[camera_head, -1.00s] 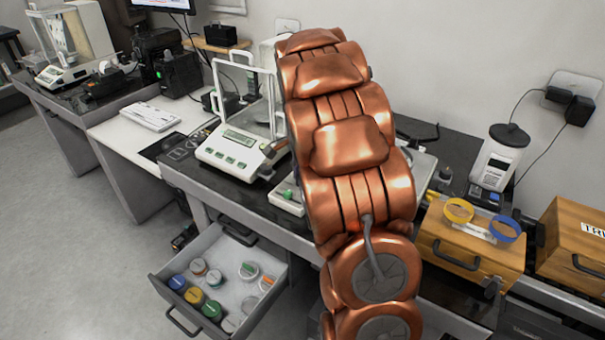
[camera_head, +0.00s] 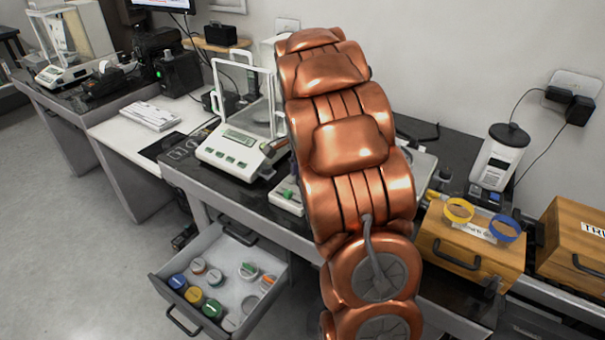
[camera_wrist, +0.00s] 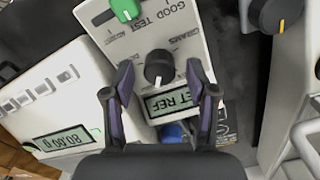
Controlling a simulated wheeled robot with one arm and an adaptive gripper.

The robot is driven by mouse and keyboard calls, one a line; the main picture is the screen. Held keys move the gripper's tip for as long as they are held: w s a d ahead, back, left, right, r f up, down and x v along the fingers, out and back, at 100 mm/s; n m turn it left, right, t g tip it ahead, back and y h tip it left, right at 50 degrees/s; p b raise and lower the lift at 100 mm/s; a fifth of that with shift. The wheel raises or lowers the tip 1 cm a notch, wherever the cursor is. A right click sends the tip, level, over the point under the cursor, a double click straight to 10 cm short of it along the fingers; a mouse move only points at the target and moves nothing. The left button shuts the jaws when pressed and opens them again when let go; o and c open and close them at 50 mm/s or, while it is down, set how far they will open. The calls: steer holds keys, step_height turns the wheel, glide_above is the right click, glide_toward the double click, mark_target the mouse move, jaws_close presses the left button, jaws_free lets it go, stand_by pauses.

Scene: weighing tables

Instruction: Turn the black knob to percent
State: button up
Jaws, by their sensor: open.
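The black knob (camera_wrist: 159,68) sits on a white box (camera_wrist: 205,35) with a display (camera_wrist: 170,102) whose visible text ends in "ET REF". A light mark shows on the knob at its display side. "GRAMS" is printed beside the knob; no percent label is legible. My gripper (camera_wrist: 160,66) is open, with one dark finger on each side of the knob and gaps visible between fingers and knob. In the head view the white box (camera_head: 285,198) shows partly behind my arm, which hides the knob.
A green slider (camera_wrist: 125,8) is on the same box. A balance reading about 80.00 g (camera_wrist: 62,142) stands close by; it has a glass-sided frame (camera_head: 245,90) in the head view. Another black knob (camera_wrist: 277,13) is at upper right. An open drawer (camera_head: 225,280) holds several colored-lid jars.

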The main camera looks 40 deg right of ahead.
step_height(320, 180, up, 12)
stand_by(0.6)
stand_by(0.5)
steer(key=s+a+r+n+p, duration=0.2)
steer(key=s+a+n, duration=0.2)
steer(key=s+a, duration=0.3)
steer(key=s+a+r+n+p, duration=0.2)
steer(key=s+a+n+p, duration=0.15)
steer(key=s+a, duration=0.35)
steer(key=s+a+f+n+g+p, duration=0.1)
steer(key=s+a+n, duration=0.4)
steer(key=s, duration=0.3)
steer(key=s+a+f+n+p, duration=0.2)
steer(key=s+a+n, duration=0.3)
steer(key=s, duration=0.3)
steer(key=shift+s+a+n+g, duration=0.15)
steer(key=shift+s+n+g, duration=0.25)
steer(key=shift+n, duration=0.15)
